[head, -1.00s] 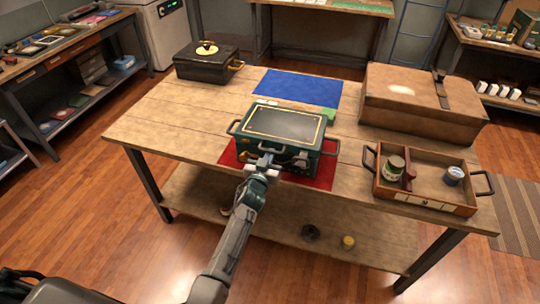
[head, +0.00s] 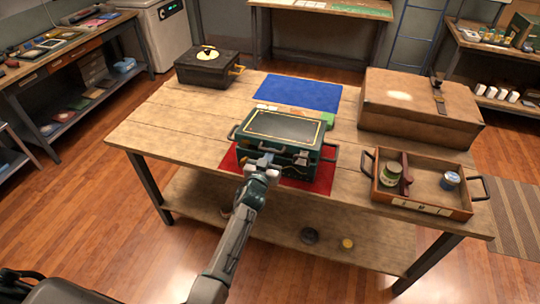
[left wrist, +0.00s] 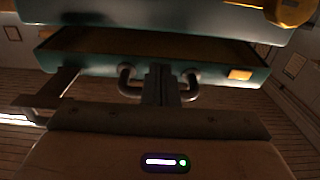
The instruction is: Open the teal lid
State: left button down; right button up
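The teal box (head: 326,164) stands on a red mat (head: 229,161) at the front of the wooden table. Its teal lid (head: 285,127) has a dark top with a yellow border line. My left gripper (head: 262,162) is at the box's front. In the left wrist view, its fingers (left wrist: 160,84) are close together between the two posts of a grey handle (left wrist: 128,82) and look shut on its bar. This handle is on a teal front strip (left wrist: 85,66), with a dark gap between it and the teal part above. My right gripper is out of view.
A wooden tray (head: 420,208) with cans is at the right, near a large brown case (head: 415,112). A black box (head: 207,68) stands at the back left. A blue mat (head: 300,92) and a small green item (head: 327,119) lie behind the teal box.

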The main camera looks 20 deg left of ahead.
aim_at(271, 141)
pick_arm(q)
jog(key=shift+w+r+p, duration=0.2)
jog(key=shift+r+p, duration=1.1)
jog(key=shift+r, duration=0.05)
jog(key=shift+w+r+p, duration=0.15)
jog(key=shift+r+p, duration=0.4)
jog(key=shift+r, duration=0.05)
jog(key=shift+w+r+p, duration=0.15)
jog(key=shift+r+p, duration=0.4)
jog(key=shift+r, duration=0.15)
